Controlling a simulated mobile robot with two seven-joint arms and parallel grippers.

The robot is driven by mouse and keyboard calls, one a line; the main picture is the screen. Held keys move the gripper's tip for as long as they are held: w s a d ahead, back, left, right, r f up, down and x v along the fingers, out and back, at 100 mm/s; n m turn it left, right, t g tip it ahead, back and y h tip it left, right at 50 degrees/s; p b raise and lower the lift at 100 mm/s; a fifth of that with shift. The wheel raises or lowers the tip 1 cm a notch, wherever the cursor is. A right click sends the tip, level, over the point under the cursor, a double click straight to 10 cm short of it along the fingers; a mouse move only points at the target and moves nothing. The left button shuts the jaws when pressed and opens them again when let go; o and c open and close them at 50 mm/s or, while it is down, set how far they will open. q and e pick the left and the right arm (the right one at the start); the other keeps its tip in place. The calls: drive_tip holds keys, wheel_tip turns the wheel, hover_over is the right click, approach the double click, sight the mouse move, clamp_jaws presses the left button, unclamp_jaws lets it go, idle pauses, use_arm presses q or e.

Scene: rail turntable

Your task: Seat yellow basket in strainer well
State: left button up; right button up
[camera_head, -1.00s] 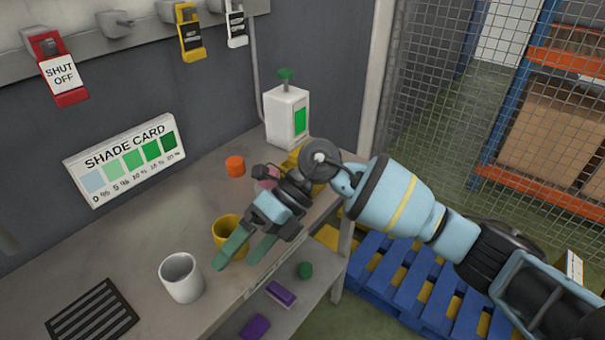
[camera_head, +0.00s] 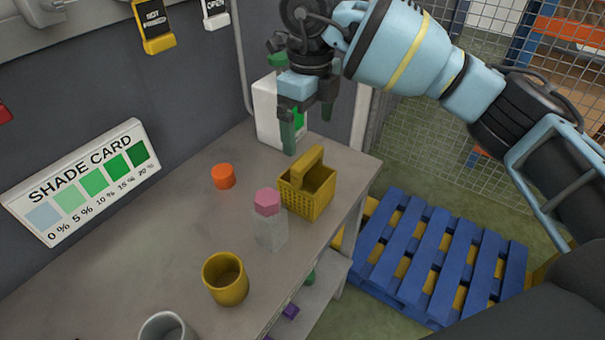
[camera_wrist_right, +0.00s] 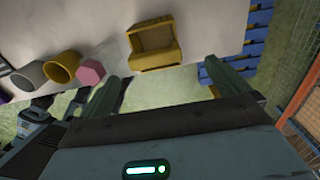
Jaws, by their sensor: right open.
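The yellow basket (camera_head: 308,190), with a raised handle bar, stands upright on the grey bench near its right end, and it also shows in the right wrist view (camera_wrist_right: 154,46). My right gripper (camera_head: 308,135) is open and empty, raised above and behind the basket in front of the white dispenser. In the right wrist view its fingers (camera_wrist_right: 172,75) are spread apart, with the basket beyond them and not between them. I cannot make out a strainer well in these frames. My left gripper is not in view.
A clear bottle with a pink cap (camera_head: 268,203) stands close left of the basket. A yellow cup (camera_head: 226,279), a grey-white cup (camera_head: 166,327) and an orange cap (camera_head: 223,176) are on the bench. The white dispenser (camera_head: 268,112) stands at the back. Blue pallets (camera_head: 435,255) lie on the floor.

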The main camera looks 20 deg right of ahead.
sight(308, 156)
drive_tip(key=shift+s+f, duration=0.35)
drive_tip(key=shift+f, duration=0.45)
drive_tip(key=shift+w+f, duration=0.1)
drive_tip(key=shift+f, duration=0.4)
drive_tip(key=shift+a+f, duration=0.1)
drive_tip(key=shift+f, duration=0.3)
drive_tip(key=f, duration=0.3)
drive_tip(key=shift+s+a+f+p, duration=0.2)
drive_tip(key=shift+s+p, duration=0.05)
drive_tip(key=shift+p, duration=0.05)
drive_tip(key=shift+f, duration=0.45)
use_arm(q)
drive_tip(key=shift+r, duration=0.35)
